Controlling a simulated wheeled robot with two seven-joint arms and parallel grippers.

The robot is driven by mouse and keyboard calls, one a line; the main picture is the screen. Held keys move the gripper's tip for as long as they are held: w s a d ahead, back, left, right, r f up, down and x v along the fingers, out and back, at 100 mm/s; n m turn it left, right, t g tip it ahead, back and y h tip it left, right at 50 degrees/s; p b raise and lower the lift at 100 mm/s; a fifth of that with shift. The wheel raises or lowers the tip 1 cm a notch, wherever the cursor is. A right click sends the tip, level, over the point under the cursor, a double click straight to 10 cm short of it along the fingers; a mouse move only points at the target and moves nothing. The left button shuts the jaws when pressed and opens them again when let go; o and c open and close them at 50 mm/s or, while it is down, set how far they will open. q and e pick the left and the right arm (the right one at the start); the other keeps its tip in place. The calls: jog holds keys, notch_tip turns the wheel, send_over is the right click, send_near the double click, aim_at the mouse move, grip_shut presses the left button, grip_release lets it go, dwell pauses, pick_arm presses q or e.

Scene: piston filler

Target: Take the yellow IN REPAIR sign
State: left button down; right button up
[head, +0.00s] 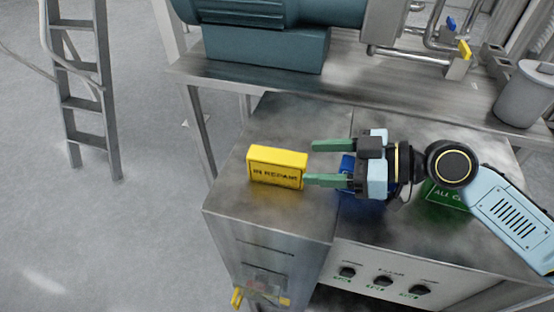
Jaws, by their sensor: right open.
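The yellow IN REPAIR sign (277,170) is a small block with dark lettering on its front. It stands on the left part of the metal cabinet top (235,192). My right gripper (317,163) reaches in from the right with its green fingers spread apart and pointing left at the sign. The front finger's tip is close to the sign's right end; I cannot tell whether it touches. The space between the fingers holds nothing. My left gripper is not in the view.
A blue object (347,165) sits under my right gripper, partly hidden. A green ALL C... sign (447,196) lies partly behind my arm. A higher metal shelf (280,85) with a teal motor (265,45) stands behind. Knobs (383,281) line the front panel. A ladder (85,100) stands left.

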aim_at(281, 156)
jog(key=shift+w+a, duration=0.15)
jog(key=shift+a, duration=0.2)
jog(key=shift+w+a+p, duration=0.15)
jog(key=shift+a+p, duration=0.25)
jog(key=shift+a, duration=0.1)
jog(key=x, duration=0.1)
jog(key=p+x, duration=0.1)
jog(key=x, duration=0.1)
jog(key=shift+w+a+r+p, duration=0.25)
jog(key=shift+w+a+p, duration=0.05)
jog(key=shift+p, duration=0.1)
jog(key=shift+w+a+f, duration=0.1)
jog(key=shift+a+f, duration=0.05)
jog(key=shift+a, duration=0.15)
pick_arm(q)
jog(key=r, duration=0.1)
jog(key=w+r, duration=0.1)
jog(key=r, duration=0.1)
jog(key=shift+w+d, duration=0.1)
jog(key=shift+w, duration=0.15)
pick_arm(e)
jog(key=shift+a+f, duration=0.1)
jog(key=shift+f, duration=0.05)
jog(key=c, duration=1.1)
